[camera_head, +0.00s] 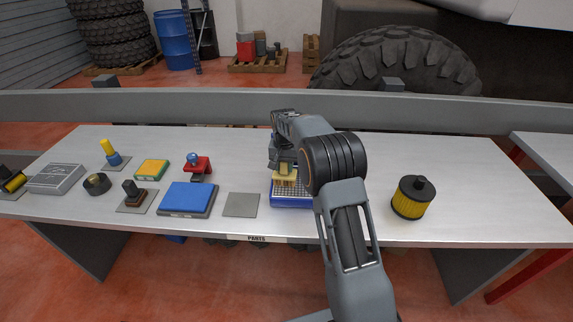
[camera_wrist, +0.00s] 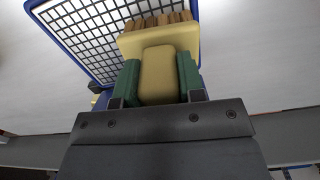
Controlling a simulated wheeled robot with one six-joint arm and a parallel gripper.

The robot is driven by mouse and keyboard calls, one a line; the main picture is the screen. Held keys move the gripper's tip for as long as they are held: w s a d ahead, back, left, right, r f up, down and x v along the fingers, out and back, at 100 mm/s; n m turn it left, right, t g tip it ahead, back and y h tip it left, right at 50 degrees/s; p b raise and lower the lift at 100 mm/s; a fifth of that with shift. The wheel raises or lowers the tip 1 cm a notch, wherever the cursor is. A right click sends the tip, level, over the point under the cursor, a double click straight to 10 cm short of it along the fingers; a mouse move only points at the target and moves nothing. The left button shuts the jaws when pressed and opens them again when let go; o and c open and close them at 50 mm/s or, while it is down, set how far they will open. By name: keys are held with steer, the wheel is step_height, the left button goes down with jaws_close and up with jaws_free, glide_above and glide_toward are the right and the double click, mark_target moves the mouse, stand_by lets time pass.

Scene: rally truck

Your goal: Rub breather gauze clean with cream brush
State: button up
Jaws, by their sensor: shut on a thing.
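The cream brush (camera_head: 286,178) is in my gripper (camera_head: 285,166), above the blue-framed breather gauze (camera_head: 291,203) on the bench. In the wrist view my gripper (camera_wrist: 158,85) has its green finger pads shut on the handle of the cream brush (camera_wrist: 158,72). The brown bristles point away from me toward the white grid of the breather gauze (camera_wrist: 88,32). I cannot tell whether the bristles touch the grid. My arm hides the right part of the gauze in the head view.
On the bench (camera_head: 450,165), a yellow-and-black filter (camera_head: 413,198) stands right of my arm. Left of the gauze are an empty grey square (camera_head: 241,205), a blue pad (camera_head: 187,198), a dark-handled stamp-like tool (camera_head: 133,194) and a red clamp-like part (camera_head: 197,166). A raised rail (camera_head: 200,107) runs behind.

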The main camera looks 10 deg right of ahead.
steer(key=shift+s+d+r, duration=0.1)
steer(key=shift+s+d, duration=0.1)
steer(key=shift+d, duration=0.6)
steer(key=shift+s+d, duration=0.2)
steer(key=shift+d, duration=0.55)
steer(key=shift+s+d, duration=0.3)
steer(key=shift+d, duration=0.6)
steer(key=shift+s+d, duration=0.3)
steer(key=shift+d, duration=0.55)
steer(key=shift+s+d, duration=0.3)
steer(key=shift+d, duration=0.5)
steer(key=shift+s+d, duration=0.25)
steer(key=shift+d, duration=0.55)
steer(key=shift+a, duration=0.15)
steer(key=shift+w+a+p, duration=0.3)
steer(key=shift+w+a, duration=0.05)
steer(key=shift+a, duration=0.7)
steer(key=shift+w+a+p, duration=0.3)
steer(key=shift+w+a, duration=0.1)
steer(key=shift+a, duration=0.65)
steer(key=shift+w+a+p, duration=0.3)
steer(key=shift+w+a, duration=0.05)
steer(key=shift+a, duration=0.7)
steer(key=shift+w+a+f+p, duration=0.1)
steer(key=shift+w+a+p, duration=0.15)
steer(key=shift+a, duration=0.65)
steer(key=shift+w+a+f+p, duration=0.1)
steer(key=shift+w+a, duration=0.15)
steer(key=shift+a, duration=0.6)
